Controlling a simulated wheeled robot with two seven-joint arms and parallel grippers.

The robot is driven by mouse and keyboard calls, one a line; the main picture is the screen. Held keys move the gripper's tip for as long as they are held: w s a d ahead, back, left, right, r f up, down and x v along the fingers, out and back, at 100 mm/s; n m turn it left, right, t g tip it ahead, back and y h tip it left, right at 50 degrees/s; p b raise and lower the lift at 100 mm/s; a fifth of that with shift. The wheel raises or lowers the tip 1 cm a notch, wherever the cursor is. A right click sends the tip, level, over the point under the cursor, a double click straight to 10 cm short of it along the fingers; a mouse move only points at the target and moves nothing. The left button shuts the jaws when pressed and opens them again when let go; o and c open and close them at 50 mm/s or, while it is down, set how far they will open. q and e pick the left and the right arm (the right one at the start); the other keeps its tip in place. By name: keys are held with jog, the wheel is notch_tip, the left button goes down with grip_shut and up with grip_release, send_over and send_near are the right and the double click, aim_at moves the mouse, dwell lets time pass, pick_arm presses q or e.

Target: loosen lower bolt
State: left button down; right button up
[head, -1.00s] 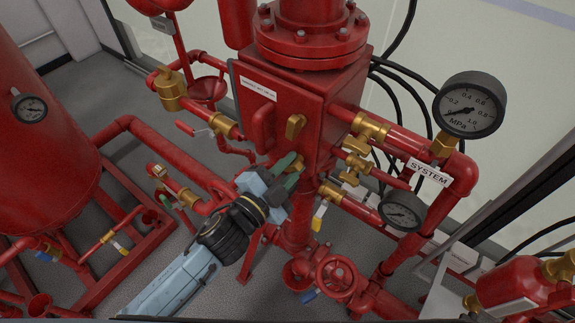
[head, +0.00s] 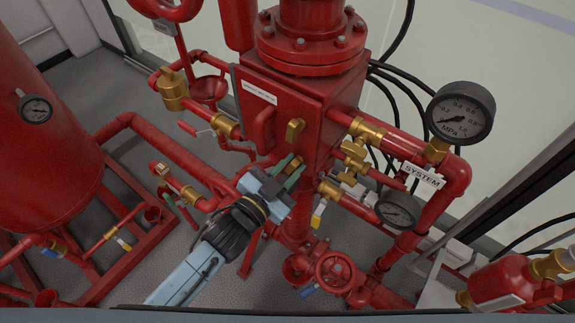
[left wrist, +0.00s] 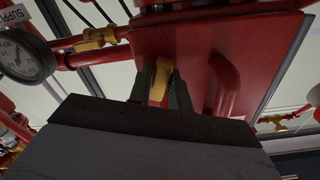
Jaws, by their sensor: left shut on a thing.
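The red valve box (head: 325,97) stands in the middle of the head view. A brass upper bolt (head: 294,130) sticks out of its front face. My left gripper (head: 290,171) is below it, at the lower part of the same face, with its green fingers shut on the brass lower bolt. The fingers mostly hide this bolt in the head view. In the left wrist view the lower bolt (left wrist: 159,82) shows between the two dark green fingers, against the red box. I cannot tell how far the bolt is turned. My right gripper is not in view.
A red handle (head: 264,128) stands out from the box face left of the bolts. Pipes with brass valves and a pressure gauge (head: 460,112) are on the right. A red tank (head: 45,160) is at the left. A red handwheel (head: 334,272) is below the box.

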aim_at(288, 170)
pick_arm(q)
jog(key=shift+n+p, duration=0.6)
jog(key=shift+n, duration=1.1)
jog(key=c, duration=1.2)
grip_release()
jog(key=shift+p+v, duration=1.5)
jog(key=shift+v, duration=1.5)
jog(key=shift+a, duration=0.1)
